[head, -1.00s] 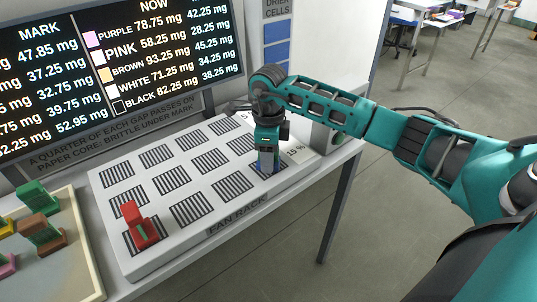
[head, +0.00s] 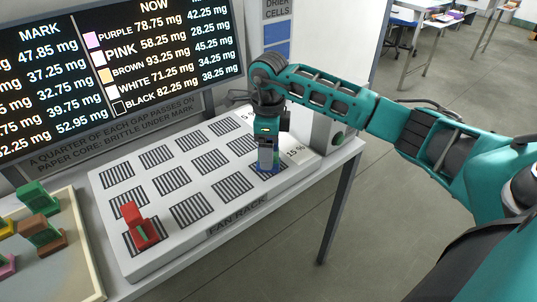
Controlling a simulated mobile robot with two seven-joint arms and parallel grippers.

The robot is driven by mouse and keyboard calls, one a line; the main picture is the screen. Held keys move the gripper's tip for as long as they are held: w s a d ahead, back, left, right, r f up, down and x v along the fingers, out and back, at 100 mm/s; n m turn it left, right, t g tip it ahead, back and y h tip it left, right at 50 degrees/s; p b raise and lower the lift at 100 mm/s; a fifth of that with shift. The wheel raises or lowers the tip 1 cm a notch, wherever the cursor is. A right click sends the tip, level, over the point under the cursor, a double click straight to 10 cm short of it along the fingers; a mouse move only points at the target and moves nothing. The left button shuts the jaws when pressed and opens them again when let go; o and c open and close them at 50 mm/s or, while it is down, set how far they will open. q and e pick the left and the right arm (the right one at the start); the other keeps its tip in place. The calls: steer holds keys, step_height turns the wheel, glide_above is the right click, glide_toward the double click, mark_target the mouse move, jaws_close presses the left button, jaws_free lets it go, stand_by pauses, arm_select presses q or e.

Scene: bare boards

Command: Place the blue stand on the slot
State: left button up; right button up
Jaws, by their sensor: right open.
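The blue stand (head: 268,171) is at the front right striped slot of the white fan rack (head: 215,219). Only its low blue part shows, around the foot of my right gripper (head: 267,165). The gripper points straight down over it, open, with its fingers at the stand and not clearly clear of it. The gripper hides most of the stand and much of that slot. I cannot tell how squarely the stand sits. My left gripper is not in view.
A red stand (head: 141,227) is on the rack's front left slot. Several other striped slots are empty. A tray (head: 86,245) at left holds green, brown, yellow and pink stands. A display board (head: 120,65) rises behind. A grey device (head: 329,132) stands right of the rack.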

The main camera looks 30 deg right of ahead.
step_height(320, 180, up, 10)
steer(key=shift+f, duration=0.25)
stand_by(0.4)
